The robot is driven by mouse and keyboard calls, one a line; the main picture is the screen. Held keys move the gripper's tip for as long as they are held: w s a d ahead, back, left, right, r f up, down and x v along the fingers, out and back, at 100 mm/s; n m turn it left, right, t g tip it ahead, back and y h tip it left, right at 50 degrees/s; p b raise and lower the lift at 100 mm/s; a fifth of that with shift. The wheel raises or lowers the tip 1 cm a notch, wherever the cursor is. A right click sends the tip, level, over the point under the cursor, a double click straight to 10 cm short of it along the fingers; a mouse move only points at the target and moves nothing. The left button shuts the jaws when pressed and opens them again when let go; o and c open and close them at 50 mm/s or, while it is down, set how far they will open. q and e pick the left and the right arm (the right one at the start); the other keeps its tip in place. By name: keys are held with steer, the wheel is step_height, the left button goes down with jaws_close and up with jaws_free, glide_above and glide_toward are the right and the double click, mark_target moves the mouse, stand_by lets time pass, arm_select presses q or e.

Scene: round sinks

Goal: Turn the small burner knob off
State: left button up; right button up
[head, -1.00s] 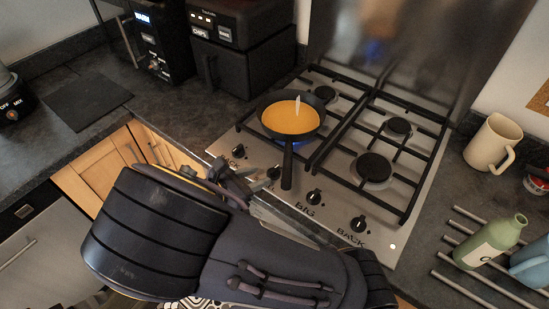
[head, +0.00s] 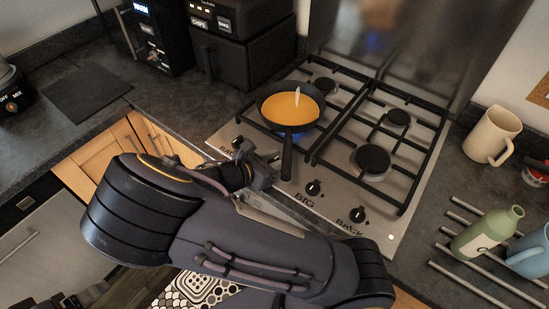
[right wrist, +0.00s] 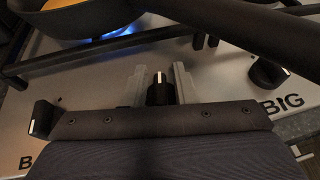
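My right gripper (head: 264,166) is at the front edge of the hob in the head view and covers the small burner knob there. In the right wrist view a black knob with a white mark (right wrist: 160,90) stands between the two grey fingers of my right gripper (right wrist: 159,86). The fingers are apart, one on each side of the knob; I cannot tell if they touch it. Its label is hidden by the gripper body. The white mark points up in that view. A blue flame (right wrist: 109,79) burns under the pan. My left gripper is not in view.
The BIG knob (head: 313,188) and BACK knob (head: 357,214) are to the right.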

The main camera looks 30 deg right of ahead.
jaws_close()
steer(key=m+g+p, duration=0.2)
steer(key=m+g, duration=0.1)
steer(key=shift+g, duration=0.3)
steer(key=m+g+p, duration=0.1)
steer(key=m+g, duration=0.1)
steer(key=g, duration=0.1)
steer(key=shift+s+m+y, duration=0.1)
steer(key=shift+m+y, duration=0.2)
steer(key=shift+m, duration=0.1)
steer(key=m+g+y, duration=0.2)
steer(key=m+g, duration=0.1)
steer(key=g, duration=0.1)
steer(key=shift+f+m, duration=0.1)
steer(key=shift+m, duration=0.2)
steer(key=m+g+y, duration=0.2)
steer(key=m+g+y+b, duration=0.1)
steer(key=m+g+y, duration=0.1)
steer(key=m, duration=0.1)
steer(key=shift+s+a+m+y, duration=0.2)
steer(key=shift+m+y, duration=0.1)
steer(key=shift+y, duration=0.1)
